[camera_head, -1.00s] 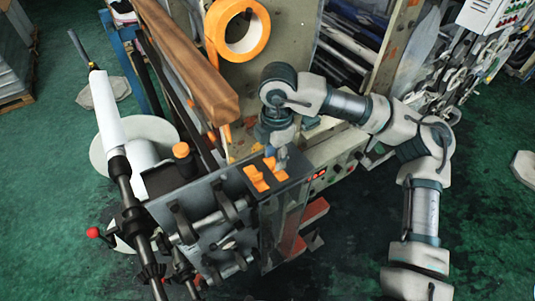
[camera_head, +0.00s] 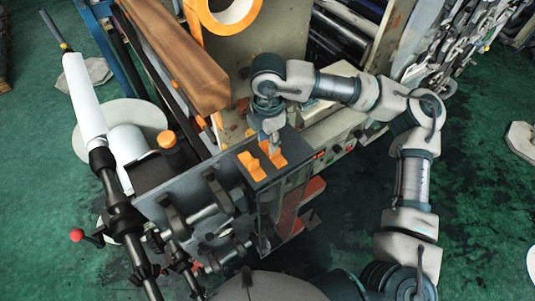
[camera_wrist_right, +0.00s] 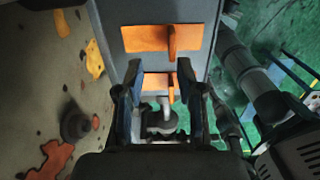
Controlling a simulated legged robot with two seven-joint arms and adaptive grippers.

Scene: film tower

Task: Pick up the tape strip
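Two orange tape strips lie on the dark top plate of the machine. One tape strip (camera_head: 252,166) is at the left; the other (camera_head: 277,158) lies close beside it, right below my right gripper (camera_head: 274,144). In the right wrist view the far strip (camera_wrist_right: 142,39) lies ahead of the fingertips, with a raised orange tab. The near strip (camera_wrist_right: 154,80) shows between the fingers of my right gripper (camera_wrist_right: 160,72). Those fingers are apart, and I cannot tell whether they touch the strip. My left gripper is not in view.
The machine's dark plate (camera_wrist_right: 208,20) borders the strips. A long brown beam (camera_head: 178,55) and an orange tape roll (camera_head: 228,14) are behind and left. An orange-capped post (camera_head: 167,139) and a white roller (camera_head: 83,98) stand left. Green floor (camera_head: 480,210) is open at right.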

